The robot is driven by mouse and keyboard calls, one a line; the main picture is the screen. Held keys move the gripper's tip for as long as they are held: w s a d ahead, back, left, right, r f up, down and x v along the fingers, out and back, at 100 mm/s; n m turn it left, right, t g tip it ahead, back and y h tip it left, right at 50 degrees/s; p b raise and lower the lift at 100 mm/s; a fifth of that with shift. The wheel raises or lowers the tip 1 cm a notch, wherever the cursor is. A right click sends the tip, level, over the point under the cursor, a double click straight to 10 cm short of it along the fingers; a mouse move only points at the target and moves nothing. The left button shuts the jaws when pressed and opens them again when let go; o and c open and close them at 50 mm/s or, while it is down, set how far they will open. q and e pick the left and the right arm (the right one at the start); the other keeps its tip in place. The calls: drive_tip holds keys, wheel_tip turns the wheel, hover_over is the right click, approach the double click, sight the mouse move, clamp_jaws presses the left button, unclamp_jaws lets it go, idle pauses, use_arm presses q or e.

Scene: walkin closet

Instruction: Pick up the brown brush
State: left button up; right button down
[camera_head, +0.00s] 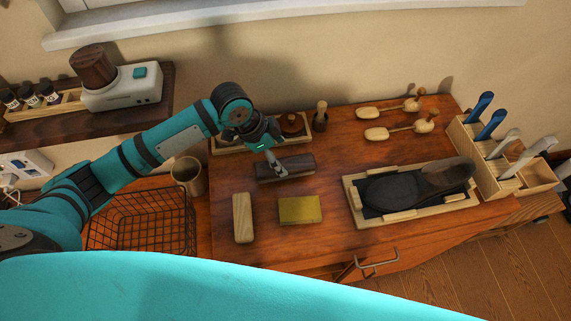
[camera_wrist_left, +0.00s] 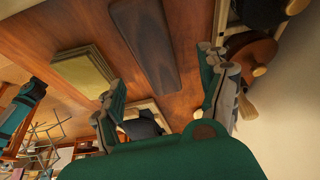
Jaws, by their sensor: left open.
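The brown brush (camera_head: 301,163), a dark brown oblong block, lies on the wooden cabinet top near its back left. My left gripper (camera_head: 272,161) reaches over it from behind and to the left, its fingers partly covering the block. In the left wrist view the brush (camera_wrist_left: 147,45) runs lengthwise between the spread fingers of my left gripper (camera_wrist_left: 162,82). The fingers are open with nothing held. I cannot tell whether they touch the brush. My right gripper is not in view.
A pale wooden block (camera_head: 242,217) and a yellow block (camera_head: 300,210) lie in front of the brush. A tray with a round brown-topped item (camera_head: 292,123) stands behind. A dark shoe (camera_head: 415,187) sits to the right. A wire basket (camera_head: 140,222) and mug (camera_head: 187,174) are left.

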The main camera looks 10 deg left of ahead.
sight(283, 164)
use_arm(q)
drive_tip(key=shift+p+x, duration=0.35)
drive_tip(key=shift+x, duration=0.55)
drive_tip(key=x, duration=0.2)
drive_tip(key=p+x, duration=0.1)
drive_tip(key=shift+s+a+f, duration=0.2)
drive_tip(key=shift+s+f, duration=0.05)
drive_tip(key=shift+f, duration=0.2)
drive_tip(key=shift+d+f, duration=0.15)
drive_tip(key=shift+f, duration=0.15)
drive_tip(key=shift+w, duration=0.1)
drive_tip(key=c, duration=1.3)
drive_tip(key=shift+o, duration=0.2)
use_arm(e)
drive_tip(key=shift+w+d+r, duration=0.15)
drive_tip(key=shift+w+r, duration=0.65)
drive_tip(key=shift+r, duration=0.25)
use_arm(q)
drive_tip(key=shift+r, duration=0.1)
